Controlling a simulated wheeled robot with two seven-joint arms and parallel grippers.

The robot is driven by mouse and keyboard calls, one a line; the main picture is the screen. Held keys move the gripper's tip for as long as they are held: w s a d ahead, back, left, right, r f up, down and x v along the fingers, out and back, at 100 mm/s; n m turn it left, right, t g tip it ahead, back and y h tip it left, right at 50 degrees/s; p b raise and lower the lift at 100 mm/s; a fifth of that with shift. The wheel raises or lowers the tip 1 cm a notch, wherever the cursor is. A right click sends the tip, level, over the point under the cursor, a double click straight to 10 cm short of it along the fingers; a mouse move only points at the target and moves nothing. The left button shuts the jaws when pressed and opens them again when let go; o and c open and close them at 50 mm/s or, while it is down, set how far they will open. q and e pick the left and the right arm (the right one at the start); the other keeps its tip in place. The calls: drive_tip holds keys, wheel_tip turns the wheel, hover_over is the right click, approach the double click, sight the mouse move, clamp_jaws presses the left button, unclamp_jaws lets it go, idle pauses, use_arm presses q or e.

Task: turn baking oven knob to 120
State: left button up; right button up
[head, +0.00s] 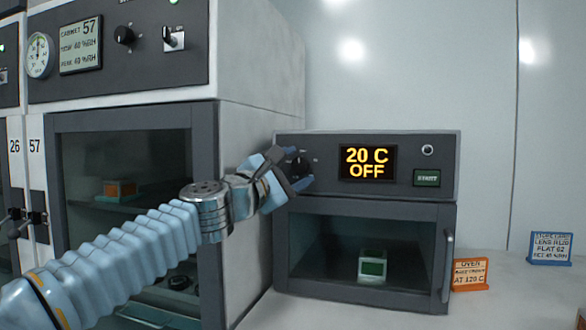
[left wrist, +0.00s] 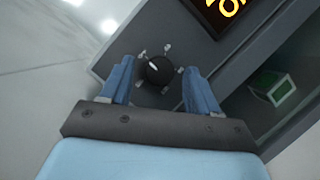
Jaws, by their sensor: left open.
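The baking oven (head: 366,218) stands on the bench right of the tall cabinet. Its display (head: 367,163) reads 20 C and OFF. The oven knob (head: 300,165) is at the left of the panel, partly hidden by my gripper in the head view. In the left wrist view the black knob (left wrist: 159,70), with a white pointer mark, sits between the fingers. My left gripper (head: 288,168) is open in front of the knob; its blue fingers (left wrist: 158,88) are on either side of it, apart from it. My right gripper is not in view.
A green-and-white item (head: 372,265) is inside the closed oven. An orange sign (head: 470,274) reading AT 120 C and a blue sign (head: 550,248) stand on the bench at right. Cabinet 57 (head: 110,50) rises close on the left.

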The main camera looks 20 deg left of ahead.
use_arm(q)
drive_tip(key=c, duration=1)
drive_tip(key=shift+c, duration=0.2)
